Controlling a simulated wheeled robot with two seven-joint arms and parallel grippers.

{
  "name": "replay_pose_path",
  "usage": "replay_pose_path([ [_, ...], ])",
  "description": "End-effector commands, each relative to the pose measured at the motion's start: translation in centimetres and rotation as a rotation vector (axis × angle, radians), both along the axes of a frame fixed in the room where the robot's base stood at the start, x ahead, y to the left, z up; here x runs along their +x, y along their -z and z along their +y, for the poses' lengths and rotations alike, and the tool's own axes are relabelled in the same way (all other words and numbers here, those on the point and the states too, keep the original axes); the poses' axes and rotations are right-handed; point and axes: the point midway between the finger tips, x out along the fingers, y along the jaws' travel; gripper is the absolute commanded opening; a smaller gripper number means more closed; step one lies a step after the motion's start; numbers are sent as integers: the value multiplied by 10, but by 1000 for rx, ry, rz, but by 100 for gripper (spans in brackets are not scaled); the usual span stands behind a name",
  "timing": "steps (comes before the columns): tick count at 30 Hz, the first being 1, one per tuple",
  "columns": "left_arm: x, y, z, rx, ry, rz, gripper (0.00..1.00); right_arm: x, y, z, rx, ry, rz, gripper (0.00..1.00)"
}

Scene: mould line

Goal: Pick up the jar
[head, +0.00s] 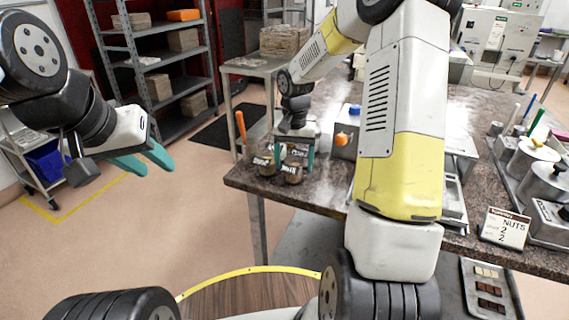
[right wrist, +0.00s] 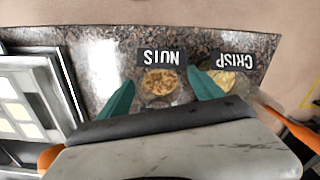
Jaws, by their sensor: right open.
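Two small jars with dark labels stand side by side near the table's far left corner. My left gripper (head: 153,166) is open and empty over the floor at left.
A blue-topped box (head: 346,143) with an orange knob stands right of the jars. A tray with brown and pale pieces (head: 490,291) lies below. Grey shelves (head: 165,68) stand behind.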

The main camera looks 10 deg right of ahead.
Motion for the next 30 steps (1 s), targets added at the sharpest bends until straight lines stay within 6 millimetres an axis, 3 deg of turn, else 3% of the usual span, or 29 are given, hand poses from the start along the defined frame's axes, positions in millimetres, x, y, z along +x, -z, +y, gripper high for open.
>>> replay_pose_path([
  [3,0,0,0,0,0,0,36,0,10,0,1,0,0,75],
  [10,0,0,0,0,0,0,36,0,12,0,1,0,-1,75],
  [21,0,0,0,0,0,0,36,0,11,0,0,-1,-2,5],
  [30,0,0,0,0,0,0,36,1,9,0,0,-1,-3,5],
])
